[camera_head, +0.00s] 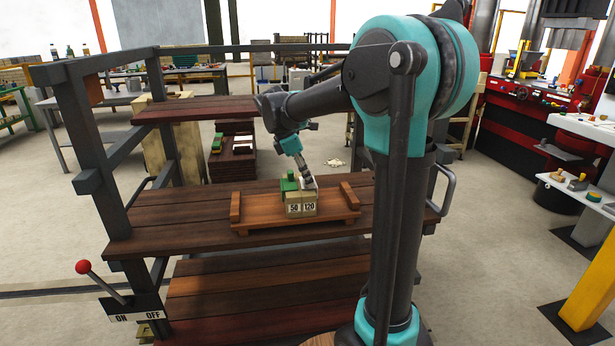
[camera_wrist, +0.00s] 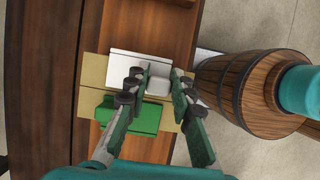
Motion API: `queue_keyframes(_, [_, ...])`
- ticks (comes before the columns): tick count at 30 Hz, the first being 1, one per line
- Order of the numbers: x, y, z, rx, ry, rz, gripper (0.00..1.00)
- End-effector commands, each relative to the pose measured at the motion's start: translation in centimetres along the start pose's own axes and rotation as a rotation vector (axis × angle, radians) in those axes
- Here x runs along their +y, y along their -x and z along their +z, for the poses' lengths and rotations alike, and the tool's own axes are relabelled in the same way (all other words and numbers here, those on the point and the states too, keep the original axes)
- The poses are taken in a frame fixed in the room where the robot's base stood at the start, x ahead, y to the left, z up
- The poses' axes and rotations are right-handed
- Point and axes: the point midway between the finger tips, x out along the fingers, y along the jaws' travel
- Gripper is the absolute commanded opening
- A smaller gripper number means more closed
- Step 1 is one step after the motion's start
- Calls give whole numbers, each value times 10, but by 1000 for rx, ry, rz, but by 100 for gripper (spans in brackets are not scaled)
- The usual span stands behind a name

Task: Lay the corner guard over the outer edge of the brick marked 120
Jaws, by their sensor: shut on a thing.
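Two tan bricks stand side by side: the brick marked 50 (camera_head: 293,210) on the left and the brick marked 120 (camera_head: 310,208) on the right. My gripper (camera_head: 309,183) is over the right brick, with its fingers (camera_wrist: 161,76) shut on the white corner guard (camera_wrist: 125,64). The guard lies along the outer side of the brick marked 120 in the wrist view; I cannot tell whether it rests on it. A green piece (camera_wrist: 140,120) sits over the other brick and also shows in the head view (camera_head: 289,184).
The bricks stand on a wooden tray (camera_head: 250,215) with raised end bars, on a dark plank shelf (camera_head: 160,225). A wooden barrel (camera_wrist: 235,90) is close on the right in the wrist view. A red-knobbed lever (camera_head: 84,267) is at the front left.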

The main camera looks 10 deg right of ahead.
Motion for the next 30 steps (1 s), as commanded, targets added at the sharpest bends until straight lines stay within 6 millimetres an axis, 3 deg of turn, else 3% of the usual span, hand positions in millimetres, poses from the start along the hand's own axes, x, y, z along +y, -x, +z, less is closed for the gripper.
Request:
queue_keyframes(4, [0,0,0,0,0,0,0])
queue_keyframes(5, [0,0,0,0,0,0,24])
queue_keyframes(11, [0,0,0,0,0,0,47])
queue_keyframes(22, [0,5,0,0,1,0,47])
queue_keyframes(30, [0,50,-1,0,2,1,47])
